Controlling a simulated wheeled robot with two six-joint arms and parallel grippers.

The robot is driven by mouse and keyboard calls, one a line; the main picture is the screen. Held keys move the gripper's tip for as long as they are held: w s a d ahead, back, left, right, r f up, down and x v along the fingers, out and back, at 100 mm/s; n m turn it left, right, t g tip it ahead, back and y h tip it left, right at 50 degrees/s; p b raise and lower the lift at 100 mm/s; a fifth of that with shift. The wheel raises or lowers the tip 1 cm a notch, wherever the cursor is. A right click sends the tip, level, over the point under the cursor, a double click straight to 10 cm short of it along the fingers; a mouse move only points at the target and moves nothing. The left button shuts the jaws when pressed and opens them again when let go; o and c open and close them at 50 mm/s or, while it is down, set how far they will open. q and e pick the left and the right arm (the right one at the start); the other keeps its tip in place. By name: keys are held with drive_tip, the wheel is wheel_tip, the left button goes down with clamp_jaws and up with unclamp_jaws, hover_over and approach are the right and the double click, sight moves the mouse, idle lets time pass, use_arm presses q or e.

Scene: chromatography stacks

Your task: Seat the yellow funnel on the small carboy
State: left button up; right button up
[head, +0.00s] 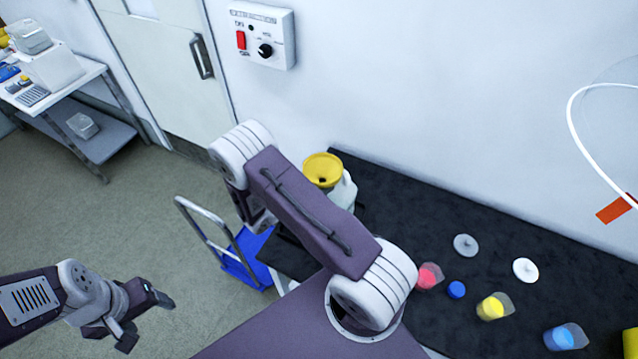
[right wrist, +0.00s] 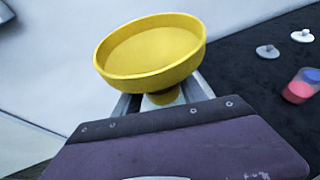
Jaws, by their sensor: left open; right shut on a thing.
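The yellow funnel (head: 323,168) is a wide round bowl, seen near the back left end of the black bench top. A whitish carboy (head: 345,192) stands just below and right of it, partly hidden by my right arm. I cannot tell whether the funnel touches its mouth. In the right wrist view the funnel (right wrist: 150,50) sits slightly tilted between the grey jaws of my right gripper (right wrist: 163,98), which is shut on its lower part. My right arm hides this gripper in the head view. My left gripper (head: 150,322) is open and empty over the floor at lower left.
A blue cart (head: 245,262) stands left of the bench. The wall is close behind.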

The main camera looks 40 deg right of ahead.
drive_tip(key=o, duration=1.5)
drive_tip(key=shift+f, duration=0.1)
drive_tip(key=b+v, duration=0.2)
drive_tip(key=v, duration=0.7)
